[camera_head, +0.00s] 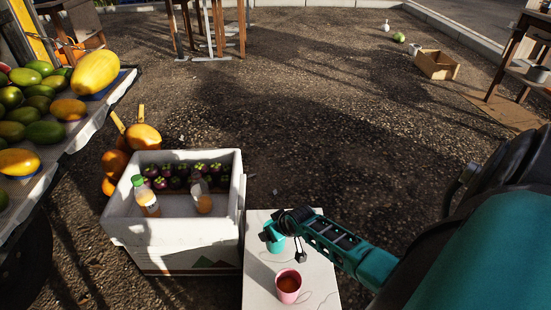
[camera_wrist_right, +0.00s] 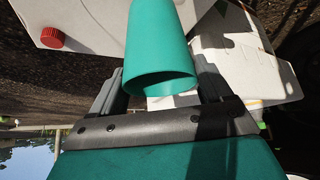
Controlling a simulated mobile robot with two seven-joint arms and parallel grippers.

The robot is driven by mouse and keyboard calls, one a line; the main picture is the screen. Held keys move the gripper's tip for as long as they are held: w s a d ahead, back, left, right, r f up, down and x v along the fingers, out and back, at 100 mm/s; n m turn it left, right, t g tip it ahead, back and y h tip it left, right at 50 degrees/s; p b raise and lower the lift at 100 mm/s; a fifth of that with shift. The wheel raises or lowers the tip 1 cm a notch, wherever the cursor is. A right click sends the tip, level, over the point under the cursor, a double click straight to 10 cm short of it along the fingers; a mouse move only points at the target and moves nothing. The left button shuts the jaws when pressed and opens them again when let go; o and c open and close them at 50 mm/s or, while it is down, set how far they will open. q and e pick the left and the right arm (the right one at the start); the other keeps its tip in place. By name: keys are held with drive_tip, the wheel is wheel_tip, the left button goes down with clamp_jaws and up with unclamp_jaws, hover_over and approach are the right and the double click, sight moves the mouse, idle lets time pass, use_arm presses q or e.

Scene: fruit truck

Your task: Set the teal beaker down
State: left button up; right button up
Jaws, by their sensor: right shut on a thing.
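The teal beaker (camera_head: 277,246) is held in my right gripper (camera_head: 274,232) over the small white table (camera_head: 262,290). In the right wrist view the teal beaker (camera_wrist_right: 160,48) sits between the two dark fingers, its open rim facing the camera. My right gripper is shut on it. I cannot tell whether the beaker's base touches the tabletop. A pink cup (camera_head: 288,283) with dark liquid stands on the same table, nearer the front. My left gripper is not in view.
A white box (camera_head: 180,232) holding dark purple fruit and two bottles stands left of the table. A fruit stall (camera_head: 105,100) is at the far left. A wooden crate (camera_head: 436,65) lies far off on the open ground. Bare tabletop surrounds the pink cup.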

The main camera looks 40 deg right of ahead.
wheel_tip(320, 180, down, 4)
drive_tip(key=shift+r+b, duration=0.1)
drive_tip(key=shift+b, duration=1)
drive_tip(key=shift+f, duration=0.25)
drive_tip(key=o, duration=1.1)
drive_tip(key=shift+s+r+p, duration=0.2)
drive_tip(key=shift+r+p, duration=0.25)
drive_tip(key=shift+r, duration=0.1)
drive_tip(key=d+p+v, duration=0.1)
drive_tip(key=p+v, duration=0.6)
drive_tip(key=v, duration=0.4)
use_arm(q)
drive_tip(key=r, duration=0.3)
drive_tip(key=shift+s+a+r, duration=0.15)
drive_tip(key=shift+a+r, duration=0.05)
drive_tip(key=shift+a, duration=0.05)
use_arm(e)
drive_tip(key=s+a+r+n+t+y, duration=0.1)
drive_tip(key=s+a+r+n+t, duration=0.1)
drive_tip(key=a+r, duration=0.5)
drive_tip(key=s+a+r+n+t+y, duration=0.2)
drive_tip(key=a+r, duration=0.5)
drive_tip(key=a, duration=0.8)
drive_tip(key=shift+s+a+y, duration=0.3)
drive_tip(key=shift+s, duration=0.3)
